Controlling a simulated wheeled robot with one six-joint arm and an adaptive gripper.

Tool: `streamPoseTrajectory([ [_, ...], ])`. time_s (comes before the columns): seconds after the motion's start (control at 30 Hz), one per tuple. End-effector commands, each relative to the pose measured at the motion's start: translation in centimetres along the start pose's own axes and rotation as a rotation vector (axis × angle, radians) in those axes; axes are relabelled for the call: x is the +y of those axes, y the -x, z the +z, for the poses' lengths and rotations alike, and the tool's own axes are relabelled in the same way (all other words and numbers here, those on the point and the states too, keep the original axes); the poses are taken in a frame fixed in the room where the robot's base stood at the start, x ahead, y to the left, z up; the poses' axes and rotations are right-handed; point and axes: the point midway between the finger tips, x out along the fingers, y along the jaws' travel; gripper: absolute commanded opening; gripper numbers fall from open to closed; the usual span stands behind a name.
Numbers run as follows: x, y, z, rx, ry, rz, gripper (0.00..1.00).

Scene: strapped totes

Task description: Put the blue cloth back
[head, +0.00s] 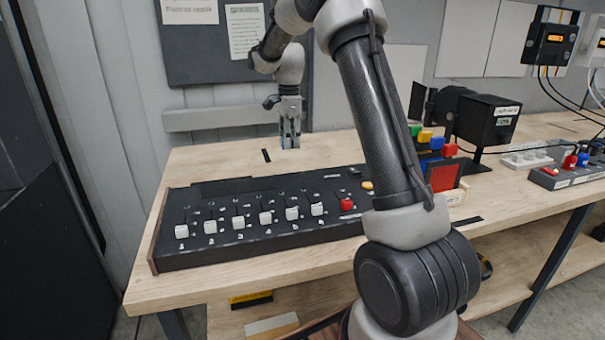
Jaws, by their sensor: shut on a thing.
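My gripper (289,140) points down over the back part of the wooden workbench, behind the black slider console. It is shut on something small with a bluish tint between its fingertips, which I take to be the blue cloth. Little of the cloth shows, and its shape is mostly hidden by the fingers. The fingertips are close to the bench top; I cannot tell whether the cloth touches it.
The black console (255,238) with white sliders and a red knob fills the front of the bench (225,160). Colored blocks (436,140), a black box (487,121) and a red panel (443,177) stand to the right. A wall ledge (225,118) runs behind my gripper.

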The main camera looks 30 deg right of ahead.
Motion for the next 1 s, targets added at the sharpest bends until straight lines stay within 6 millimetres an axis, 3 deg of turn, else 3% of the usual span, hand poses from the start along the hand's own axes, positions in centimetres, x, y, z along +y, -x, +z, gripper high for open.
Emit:
streamPoseTrajectory([
  [0.3,0.2,-5.5,0.0,0.001,-0.020,0.005,0.19],
  [0.47,0.1,-6.8,0.0,0.000,-0.019,0.003,0.19],
  [0.67,0.2,-9.6,0.0,0.001,-0.019,0.004,0.19],
  [1.0,0.1,-10.1,0.0,0.000,-0.019,0.001,0.19],
])
